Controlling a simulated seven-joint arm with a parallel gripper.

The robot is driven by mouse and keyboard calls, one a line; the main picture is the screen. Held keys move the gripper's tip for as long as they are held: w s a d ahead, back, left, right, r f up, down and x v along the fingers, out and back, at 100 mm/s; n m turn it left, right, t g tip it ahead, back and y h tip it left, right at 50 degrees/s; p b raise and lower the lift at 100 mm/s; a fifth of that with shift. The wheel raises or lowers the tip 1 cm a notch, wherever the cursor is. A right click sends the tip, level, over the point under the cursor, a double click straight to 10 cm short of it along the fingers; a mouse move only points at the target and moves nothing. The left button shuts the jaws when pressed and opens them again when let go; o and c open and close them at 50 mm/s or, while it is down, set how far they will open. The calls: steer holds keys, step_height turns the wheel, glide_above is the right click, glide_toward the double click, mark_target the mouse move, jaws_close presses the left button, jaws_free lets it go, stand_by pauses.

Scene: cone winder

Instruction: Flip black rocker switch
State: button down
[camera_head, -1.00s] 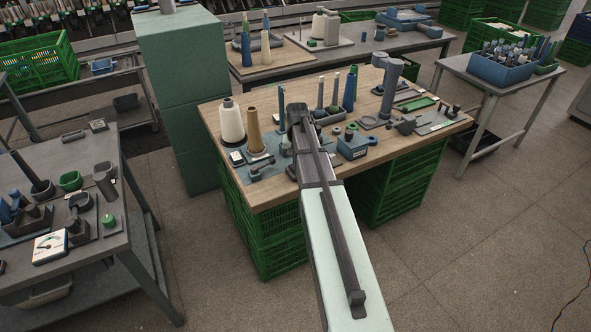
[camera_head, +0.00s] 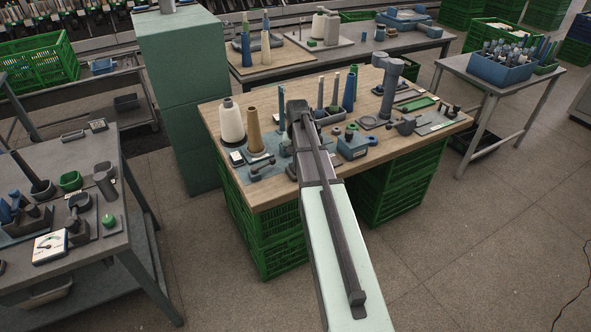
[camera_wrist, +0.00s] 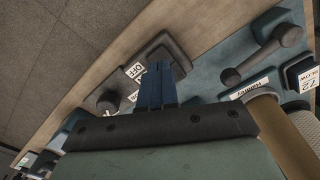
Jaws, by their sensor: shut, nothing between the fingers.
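In the wrist view my gripper (camera_wrist: 156,84) shows as blue fingers pressed together with nothing between them. The fingertips overlap a dark block (camera_wrist: 166,46) next to an OFF label (camera_wrist: 134,70); this looks like the black rocker switch. The fingers hide part of it, so I cannot tell its tilt or whether they touch it. A second label (camera_wrist: 133,96) lies beside the fingers.
A dark crank handle (camera_wrist: 262,56) and a round dark knob (camera_wrist: 107,101) sit near the fingers. A tan cone (camera_wrist: 292,135) stands at the lower right.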

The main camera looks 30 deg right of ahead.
step_height(320, 180, up, 5)
steer(key=shift+r, duration=0.2)
stand_by(0.6)
